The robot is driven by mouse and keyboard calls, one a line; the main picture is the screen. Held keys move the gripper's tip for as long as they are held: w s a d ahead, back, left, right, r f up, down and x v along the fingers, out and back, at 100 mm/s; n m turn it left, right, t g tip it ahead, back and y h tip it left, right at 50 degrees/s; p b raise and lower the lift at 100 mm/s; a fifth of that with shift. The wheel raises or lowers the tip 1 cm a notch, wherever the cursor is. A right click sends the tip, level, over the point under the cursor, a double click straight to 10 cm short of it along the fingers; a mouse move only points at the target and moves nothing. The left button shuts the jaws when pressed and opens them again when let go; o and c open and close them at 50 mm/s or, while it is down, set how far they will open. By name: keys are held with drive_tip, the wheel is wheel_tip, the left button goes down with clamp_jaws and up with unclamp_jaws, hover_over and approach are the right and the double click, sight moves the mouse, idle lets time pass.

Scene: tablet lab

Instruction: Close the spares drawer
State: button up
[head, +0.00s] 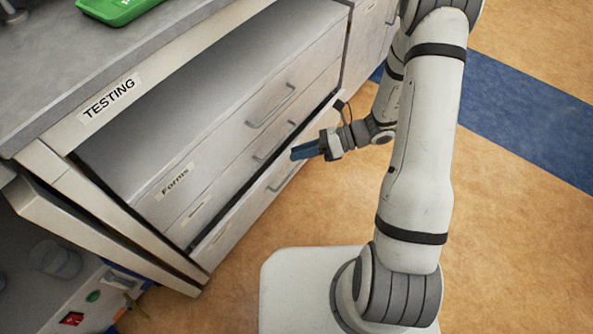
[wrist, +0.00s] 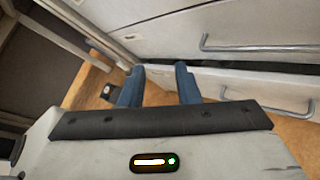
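The drawer unit stands under the bench. Its bottom drawer (head: 240,222) is pulled out a little, with a dark gap along its top edge; no label is readable on it, so I cannot confirm it is the spares drawer. Its front and bar handle also show in the wrist view (wrist: 246,88). The drawers above look shut; the top one carries a "Forms" label (head: 173,181). My gripper (head: 300,152) is at the front of the bottom drawer, near its handle. In the wrist view its blue fingers (wrist: 158,82) are apart with nothing held between them. Contact with the drawer cannot be told.
The bench (head: 45,95) with a "TESTING" label overhangs the unit. A green tray (head: 115,10) lies on top. Open shelving with a clear container (head: 55,260) is at lower left. The tan floor (head: 530,230) at right is clear.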

drive_tip(key=w+d+f+m+t+h, duration=0.1)
drive_tip(key=d+f+m+t, duration=0.1)
drive_tip(key=f+m+t, duration=0.65)
drive_tip(key=w+d+f+m+t+h, duration=0.1)
drive_tip(key=w+d+f+m+t, duration=0.15)
drive_tip(key=f+m, duration=1.05)
drive_tip(key=w+a+f+n+b, duration=0.1)
drive_tip(key=w+a+f, duration=0.1)
drive_tip(key=a, duration=0.4)
drive_tip(key=shift+w+f+b, duration=0.3)
drive_tip(key=shift+w+f, duration=0.05)
drive_tip(key=shift+w, duration=0.4)
drive_tip(key=shift+a+n, duration=0.1)
drive_tip(key=shift+n, duration=0.15)
drive_tip(key=shift+c, duration=0.2)
clamp_jaws()
